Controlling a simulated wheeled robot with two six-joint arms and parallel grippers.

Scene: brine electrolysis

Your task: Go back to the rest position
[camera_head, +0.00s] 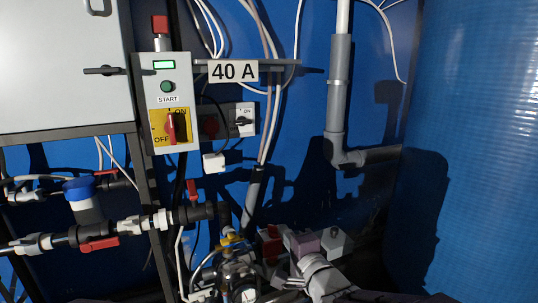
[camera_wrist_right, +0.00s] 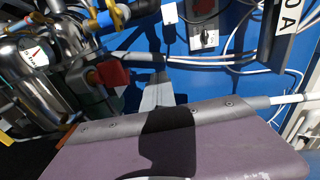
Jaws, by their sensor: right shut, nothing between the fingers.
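My right gripper (camera_head: 303,242) is low in the head view, right of the yellow and metal fittings, with my right arm coming up from the bottom edge. It is shut and empty. In the right wrist view its closed fingers (camera_wrist_right: 158,96) point away from the camera, above the purple-grey body, toward the blue wall. My left gripper is not in the head view.
A control box (camera_head: 168,103) with a START button and red rotary switch hangs beside a "40 A" sign (camera_head: 233,71). Valved piping (camera_head: 130,226) runs at left. A grey pipe (camera_head: 338,95) and blue tank (camera_head: 470,150) stand right. A gauge (camera_wrist_right: 34,55) is close by.

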